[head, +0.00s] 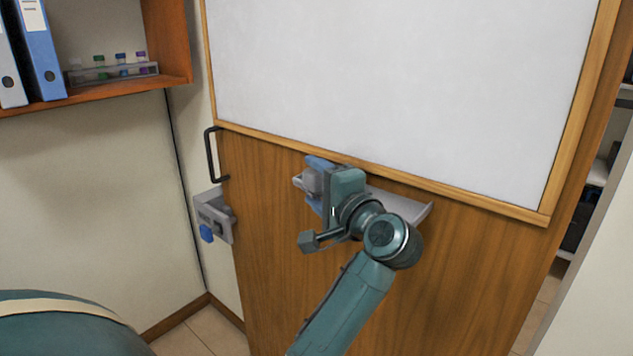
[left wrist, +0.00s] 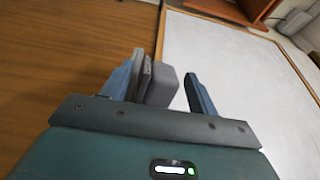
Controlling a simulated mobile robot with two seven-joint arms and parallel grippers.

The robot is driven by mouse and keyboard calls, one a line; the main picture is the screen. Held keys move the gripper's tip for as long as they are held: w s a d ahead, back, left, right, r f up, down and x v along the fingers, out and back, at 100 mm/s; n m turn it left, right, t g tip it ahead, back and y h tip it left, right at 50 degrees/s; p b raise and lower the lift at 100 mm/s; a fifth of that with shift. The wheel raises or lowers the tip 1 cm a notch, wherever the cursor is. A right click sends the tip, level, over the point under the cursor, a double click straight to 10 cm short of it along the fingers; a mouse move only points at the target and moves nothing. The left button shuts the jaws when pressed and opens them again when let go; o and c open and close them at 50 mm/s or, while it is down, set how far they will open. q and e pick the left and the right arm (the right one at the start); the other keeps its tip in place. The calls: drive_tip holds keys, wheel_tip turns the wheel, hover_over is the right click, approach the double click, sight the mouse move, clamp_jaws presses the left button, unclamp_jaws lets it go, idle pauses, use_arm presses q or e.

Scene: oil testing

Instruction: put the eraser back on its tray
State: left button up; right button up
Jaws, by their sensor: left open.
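My left gripper (head: 318,184) is at the left part of the grey tray (head: 408,206) under the whiteboard. In the left wrist view, its two blue fingers (left wrist: 163,68) stand apart. The grey block that looks like the eraser (head: 309,181) is between them, at the tray's left end. In the left wrist view, the eraser (left wrist: 161,86) sits against thin grey plates, probably the tray's edge. A gap separates it from the right-hand finger. My gripper and wrist hide part of the tray and eraser. My right gripper is not in view.
The whiteboard (head: 400,85) with its wooden frame is just above the tray. A black handle (head: 211,155) and a grey wall fitting with a blue knob (head: 214,216) are to the left. A shelf (head: 100,90) holds binders and tubes at upper left.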

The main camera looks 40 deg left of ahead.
use_arm(q)
drive_tip(key=b+v, duration=0.3)
drive_tip(key=v, duration=0.8)
drive_tip(key=shift+d, duration=0.4)
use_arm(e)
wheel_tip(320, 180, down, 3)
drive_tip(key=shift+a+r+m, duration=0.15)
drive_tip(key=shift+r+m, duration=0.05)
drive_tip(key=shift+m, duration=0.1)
use_arm(q)
drive_tip(key=shift+s, duration=0.1)
